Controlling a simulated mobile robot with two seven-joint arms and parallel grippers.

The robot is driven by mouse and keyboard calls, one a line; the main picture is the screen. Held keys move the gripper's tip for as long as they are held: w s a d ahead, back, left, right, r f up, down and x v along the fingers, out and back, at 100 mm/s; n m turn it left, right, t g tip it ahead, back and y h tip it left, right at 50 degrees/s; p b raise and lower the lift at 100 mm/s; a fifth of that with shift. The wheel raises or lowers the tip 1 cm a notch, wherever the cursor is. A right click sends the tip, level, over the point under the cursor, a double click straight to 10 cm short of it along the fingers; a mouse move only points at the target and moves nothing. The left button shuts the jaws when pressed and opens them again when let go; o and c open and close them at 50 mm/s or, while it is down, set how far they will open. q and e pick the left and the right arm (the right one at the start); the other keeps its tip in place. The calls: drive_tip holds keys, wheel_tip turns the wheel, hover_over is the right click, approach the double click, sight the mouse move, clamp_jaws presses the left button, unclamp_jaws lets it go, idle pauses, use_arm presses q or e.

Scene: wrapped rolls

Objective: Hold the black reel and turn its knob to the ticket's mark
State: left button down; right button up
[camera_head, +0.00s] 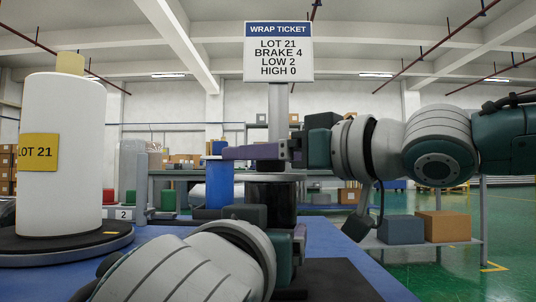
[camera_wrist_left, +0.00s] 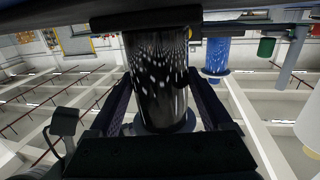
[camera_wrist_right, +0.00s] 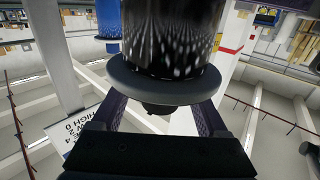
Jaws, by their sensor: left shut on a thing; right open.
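The black reel (camera_head: 275,192) stands upright on the blue table, with a grey flange (camera_wrist_right: 165,82) at its top. My left gripper (camera_wrist_left: 160,105) is shut on the reel's shiny black body, a finger on each side; in the head view my forearm partly hides the hold. The dark knob (camera_wrist_right: 160,109) sits above the flange. My right gripper (camera_wrist_right: 160,118) is open at that height, with its fingers on either side of the knob and gaps visible. The wrap ticket (camera_head: 278,51) reads LOT 21, BRAKE 4, LOW 2, HIGH 0. No scale on the knob is readable.
A white wrapped roll (camera_head: 62,115) labelled LOT 21 stands on a dark turntable (camera_head: 60,246) at left. A blue reel (camera_head: 220,185) stands behind the black one. The ticket's post (camera_head: 278,112) rises close behind my right gripper. Boxes (camera_head: 443,225) sit on a shelf at right.

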drive_tip(key=shift+w+a, duration=0.3)
drive_tip(key=shift+a, duration=0.1)
clamp_jaws()
idle(0.4)
